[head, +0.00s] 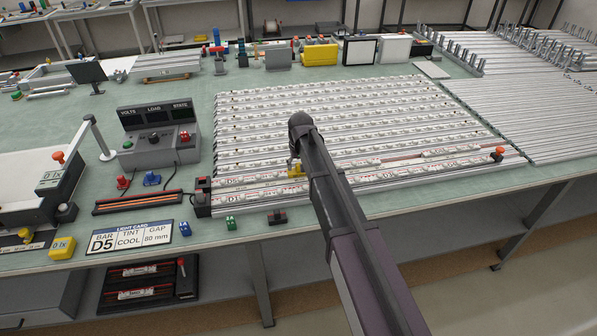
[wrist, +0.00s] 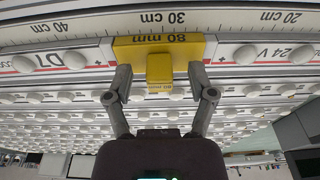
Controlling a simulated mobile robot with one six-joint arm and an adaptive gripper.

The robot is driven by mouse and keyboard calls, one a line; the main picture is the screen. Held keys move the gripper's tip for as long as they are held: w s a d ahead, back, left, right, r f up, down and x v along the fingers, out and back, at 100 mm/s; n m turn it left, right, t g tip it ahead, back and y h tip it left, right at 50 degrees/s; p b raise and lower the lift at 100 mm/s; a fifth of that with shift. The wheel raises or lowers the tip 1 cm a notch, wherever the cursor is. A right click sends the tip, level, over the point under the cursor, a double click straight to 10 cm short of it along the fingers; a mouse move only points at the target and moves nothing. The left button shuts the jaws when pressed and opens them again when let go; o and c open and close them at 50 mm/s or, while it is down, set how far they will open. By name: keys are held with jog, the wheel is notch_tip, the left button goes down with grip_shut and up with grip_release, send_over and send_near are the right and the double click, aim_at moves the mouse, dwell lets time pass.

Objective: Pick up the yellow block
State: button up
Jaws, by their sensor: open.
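A yellow block (wrist: 190,48) marked "80 mm" lies on the light bars in the wrist view, beside a ruler strip. A smaller yellow raised part (wrist: 159,68) sticks out from its middle towards my wrist. My gripper (wrist: 160,74) is open, with one finger on each side of the raised part and a visible gap on both sides. In the head view, a small patch of yellow (head: 294,166) shows at the left side of my arm's end. My arm hides most of that spot and the gripper there.
Rows of light bars (head: 250,115) fill the bench middle. A control box (head: 158,138) stands to the left. Another yellow block (head: 62,248) sits at the front left, and a yellow case (head: 320,55) at the back. A card (head: 130,237) reads D5, COOL, 80 mm.

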grip_shut()
jog(key=shift+r, duration=0.25)
notch_tip(320, 180, up, 2)
jog(key=p, duration=0.2)
jog(key=shift+r+p, duration=0.1)
jog(key=shift+p, duration=0.25)
jog(key=shift+s+d+r+p, duration=0.1)
jog(key=shift+s+r+p, duration=0.2)
jog(key=shift+r+p, duration=0.35)
jog(key=s+d, duration=0.2)
jog(key=s, duration=0.5)
jog(key=s+d+r+p, duration=0.1)
jog(key=s+d, duration=0.1)
jog(key=s, duration=0.5)
jog(key=shift+s+d, duration=0.35)
